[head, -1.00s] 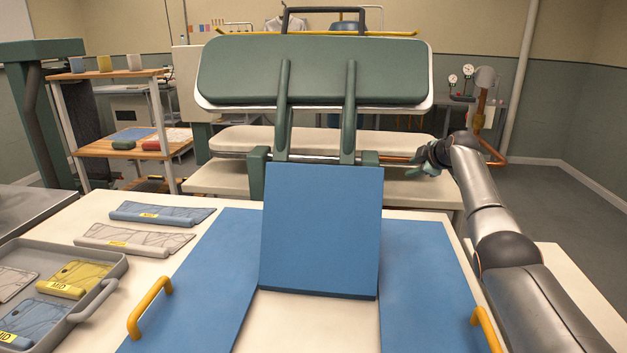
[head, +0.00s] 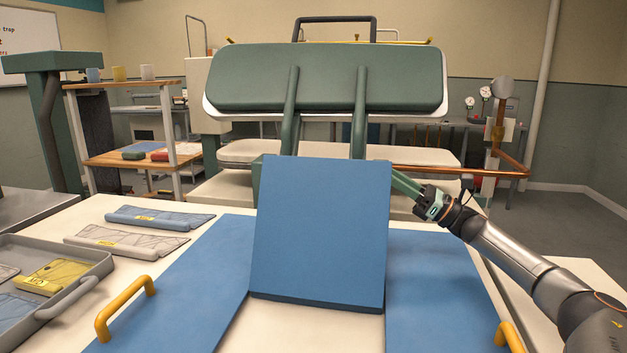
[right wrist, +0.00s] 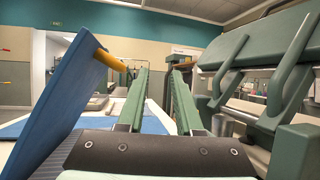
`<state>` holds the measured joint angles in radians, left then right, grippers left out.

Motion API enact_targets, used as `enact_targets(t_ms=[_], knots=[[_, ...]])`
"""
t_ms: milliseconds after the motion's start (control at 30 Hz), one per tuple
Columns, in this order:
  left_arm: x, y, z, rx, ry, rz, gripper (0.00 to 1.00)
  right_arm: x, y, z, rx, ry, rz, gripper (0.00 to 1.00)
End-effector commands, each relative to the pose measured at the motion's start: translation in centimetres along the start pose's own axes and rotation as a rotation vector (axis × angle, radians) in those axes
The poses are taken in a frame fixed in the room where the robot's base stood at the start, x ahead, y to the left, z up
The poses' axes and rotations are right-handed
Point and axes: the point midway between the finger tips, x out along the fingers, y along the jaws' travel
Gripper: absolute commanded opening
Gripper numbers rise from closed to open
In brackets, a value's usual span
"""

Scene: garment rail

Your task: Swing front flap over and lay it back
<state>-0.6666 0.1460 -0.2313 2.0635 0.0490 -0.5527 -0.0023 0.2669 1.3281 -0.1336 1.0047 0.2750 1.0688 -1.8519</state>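The blue front flap (head: 320,230) stands steeply raised in the middle of the folding board, between the flat blue left panel (head: 185,285) and right panel (head: 440,280). In the right wrist view the flap (right wrist: 55,105) is at the left, tilted, with a yellow handle (right wrist: 112,60) sticking out from its upper part. My right gripper (head: 403,185) is at the flap's upper right edge, its fingertips partly hidden behind it. Its green fingers (right wrist: 158,72) are apart with nothing between them; the flap and handle are to their left. My left gripper is not in view.
A green press (head: 330,80) with a pale lower pad stands just behind the board. A copper pipe (head: 460,171) runs behind my right arm. A grey tray (head: 75,290) and folded garments (head: 125,240) lie on the white table at the left.

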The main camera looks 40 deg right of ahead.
Motion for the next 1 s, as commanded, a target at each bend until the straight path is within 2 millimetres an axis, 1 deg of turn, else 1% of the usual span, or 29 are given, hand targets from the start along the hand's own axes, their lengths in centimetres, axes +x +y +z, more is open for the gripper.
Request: enact_targets(t_ms=[33,100,133,233,367,567,1000], knots=[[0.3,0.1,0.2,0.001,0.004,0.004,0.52,-0.5,1.5,-1.1,-0.012,0.029,0.066,0.34],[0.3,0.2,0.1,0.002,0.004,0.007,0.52,-0.9,3.2,-1.8,-0.021,0.051,0.137,0.34],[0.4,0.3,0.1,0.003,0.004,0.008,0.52,-1.0,3.7,-2.1,-0.022,0.058,0.159,0.34],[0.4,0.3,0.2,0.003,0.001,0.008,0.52,-1.3,4.7,-2.4,-0.026,0.069,0.204,0.34],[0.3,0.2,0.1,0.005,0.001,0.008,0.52,-0.8,5.0,-2.4,-0.027,0.068,0.215,0.34],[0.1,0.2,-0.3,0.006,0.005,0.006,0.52,1.2,5.5,-2.3,-0.028,0.064,0.214,0.34],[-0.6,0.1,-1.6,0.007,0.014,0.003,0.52,7.4,6.7,-2.6,-0.026,0.064,0.211,0.34]])
